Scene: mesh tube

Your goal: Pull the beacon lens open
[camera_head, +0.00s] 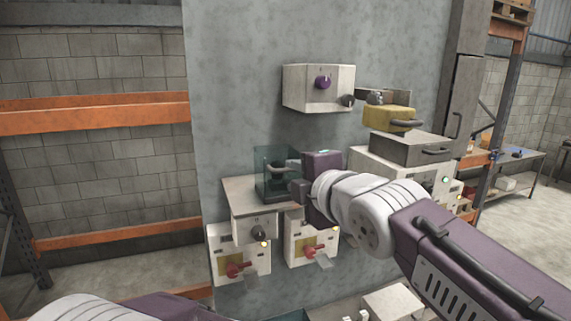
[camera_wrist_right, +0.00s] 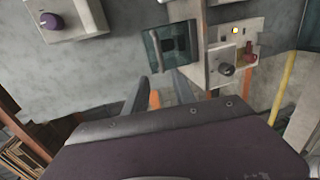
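The beacon lens is a see-through teal box (camera_head: 268,165) with a dark inside, standing on a light grey ledge on the panel. It also shows in the right wrist view (camera_wrist_right: 158,46), with a pale bar handle (camera_wrist_right: 181,43) on its face. My right gripper (camera_head: 283,178) is in front of the lens, near its right side, partly hidden by its own wrist. In the right wrist view its two fingers (camera_wrist_right: 162,80) stand apart, with nothing seen between them but background. The fingertips look just short of the lens. My left gripper is out of view; only part of my left arm shows.
A yellow handled block (camera_head: 389,118) and a grey drawer box (camera_head: 412,149) are to the right. Open floor is at left.

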